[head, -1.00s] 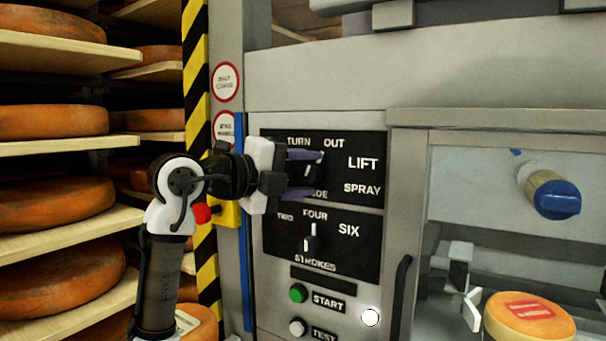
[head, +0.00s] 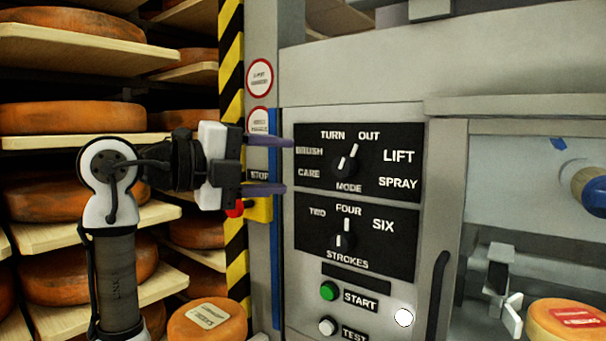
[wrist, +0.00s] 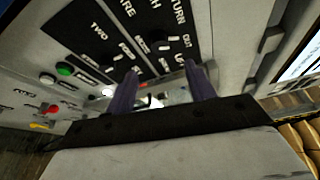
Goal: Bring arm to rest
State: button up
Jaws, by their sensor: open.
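My gripper (head: 268,165) is open and empty in the head view, its two purple fingers pointing right. It sits just left of the machine's mode panel, apart from the mode knob (head: 348,162). That knob's white mark points up and right, toward OUT. The strokes knob (head: 343,240) below has its mark pointing up at FOUR. In the wrist view my gripper (wrist: 160,85) shows both fingers apart, with the tilted control panel (wrist: 105,40) beyond them.
Shelves with orange cheese wheels (head: 72,118) stand at the left, close behind my arm. A striped post (head: 232,100) and a red stop button (head: 236,210) lie behind the gripper. A green start button (head: 329,291) and a dark handle (head: 437,300) are on the machine front.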

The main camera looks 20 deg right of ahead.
jog(key=shift+v, duration=0.9)
